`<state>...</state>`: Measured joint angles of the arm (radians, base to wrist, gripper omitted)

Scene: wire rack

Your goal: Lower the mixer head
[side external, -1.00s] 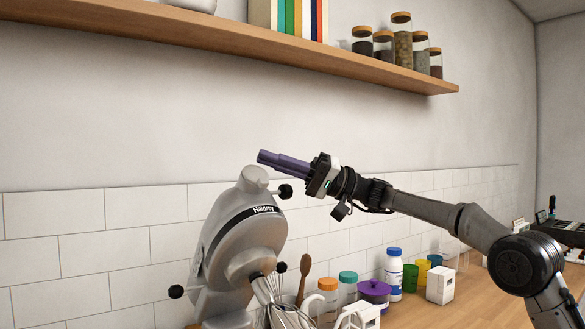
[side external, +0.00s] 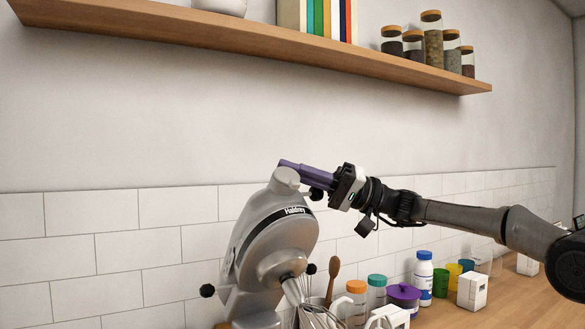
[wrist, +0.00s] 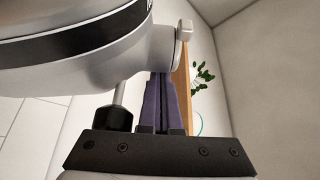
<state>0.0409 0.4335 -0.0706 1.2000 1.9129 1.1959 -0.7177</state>
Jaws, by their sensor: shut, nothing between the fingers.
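The grey stand mixer's head (side external: 270,240) is tilted up, with its top end high and a wire whisk (side external: 312,310) hanging at its lower front. Dark round knobs stick out from its sides. My gripper (side external: 284,164) has its purple fingers together and empty, at the top end of the raised head. In the wrist view the purple fingers (wrist: 165,85) lie close beside the head's rounded end (wrist: 160,50); the band of the head (wrist: 75,35) fills the upper left. I cannot tell whether the fingers touch the head.
Behind and right of the mixer stand a wooden spoon (side external: 333,275), lidded jars (side external: 376,290), a purple-lidded pot (side external: 403,296), a white bottle (side external: 423,278) and a white box (side external: 472,290). A wooden shelf (side external: 250,48) with jars and books runs above. A tiled wall is behind.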

